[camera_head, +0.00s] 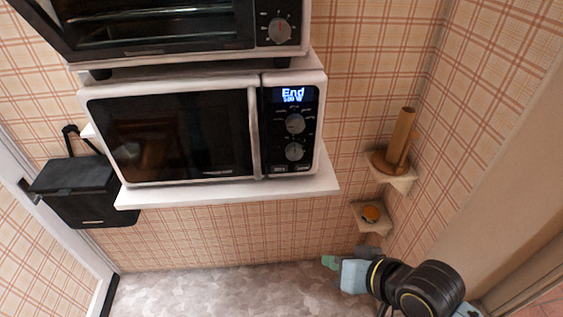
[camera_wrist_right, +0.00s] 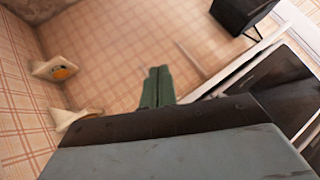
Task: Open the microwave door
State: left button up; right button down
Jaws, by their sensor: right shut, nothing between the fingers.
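The white microwave (camera_head: 205,130) stands on a white wall shelf in the head view. Its dark glass door (camera_head: 180,137) is closed, with a vertical white handle (camera_head: 254,132) at the door's right edge. A control panel (camera_head: 290,130) with knobs and a lit "End" display is to the right of the handle. My right gripper (camera_head: 330,262) is low at the right, below the shelf and well apart from the microwave. In the right wrist view its green fingers (camera_wrist_right: 158,87) are together and empty. My left gripper is not in view.
A toaster oven (camera_head: 160,28) sits above the microwave. A black box (camera_head: 80,188) hangs at the left. Two small corner shelves at the right hold a wooden cylinder (camera_head: 400,137) and an orange item (camera_head: 371,213). Space below the microwave shelf (camera_head: 230,190) is clear.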

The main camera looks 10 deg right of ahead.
jog(key=w+a+r+m+t+y, duration=0.2)
jog(key=w+a+r+m+y, duration=0.25)
jog(key=r, duration=0.55)
jog(key=m+t+y, duration=0.1)
jog(key=m+y, duration=0.2)
jog(key=y, duration=0.1)
send_near(246, 142)
jog(key=p+x, duration=0.1)
jog(key=x, duration=0.3)
jog(key=shift+w, duration=0.1)
jog(key=shift+a, duration=0.1)
